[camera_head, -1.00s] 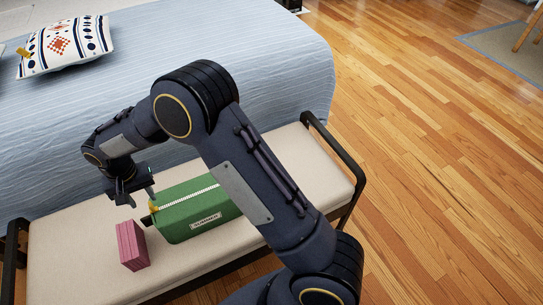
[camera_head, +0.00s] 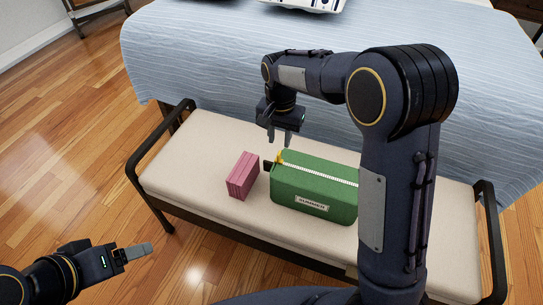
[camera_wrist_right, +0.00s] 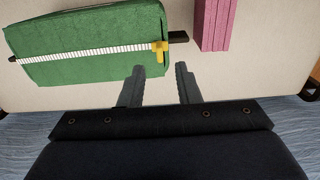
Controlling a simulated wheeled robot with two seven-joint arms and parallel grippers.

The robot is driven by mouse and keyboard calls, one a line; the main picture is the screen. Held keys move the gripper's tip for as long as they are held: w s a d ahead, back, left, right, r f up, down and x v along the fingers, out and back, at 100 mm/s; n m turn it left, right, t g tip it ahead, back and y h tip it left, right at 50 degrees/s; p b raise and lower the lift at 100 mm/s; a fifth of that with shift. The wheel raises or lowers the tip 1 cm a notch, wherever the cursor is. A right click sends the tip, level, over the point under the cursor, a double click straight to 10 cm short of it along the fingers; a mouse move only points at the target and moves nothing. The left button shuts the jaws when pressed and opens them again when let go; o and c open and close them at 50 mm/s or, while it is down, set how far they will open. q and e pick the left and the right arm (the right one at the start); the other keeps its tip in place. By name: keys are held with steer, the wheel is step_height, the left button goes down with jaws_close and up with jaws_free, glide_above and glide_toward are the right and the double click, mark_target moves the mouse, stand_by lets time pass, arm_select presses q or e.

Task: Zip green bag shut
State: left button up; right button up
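The green bag (camera_head: 300,201) sits upright on the cushioned bench, with a white zip line along its top. Its yellow zip pull (camera_head: 280,157) is at the bag's left end, by a dark tab. In the right wrist view the bag (camera_wrist_right: 95,68) is at upper left and the yellow pull (camera_wrist_right: 159,52) is just beyond the fingertips. My right gripper (camera_head: 279,141) is above that end, pointing down, open and empty; its fingers (camera_wrist_right: 162,72) show apart. My left gripper (camera_head: 148,249) is at lower left, away from the bench; its finger gap cannot be made out.
A pink block (camera_head: 243,177) stands on the bench (camera_head: 185,160) just left of the bag; it also shows in the wrist view (camera_wrist_right: 212,25). Black armrests rise at both bench ends. A blue-covered bed (camera_head: 200,60) is behind. The bench's left part is clear.

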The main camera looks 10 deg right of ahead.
mark_target(279, 153)
step_height(279, 153, down, 7)
steer(key=shift+r+b, duration=0.1)
steer(key=shift+b, duration=0.75)
jaws_close()
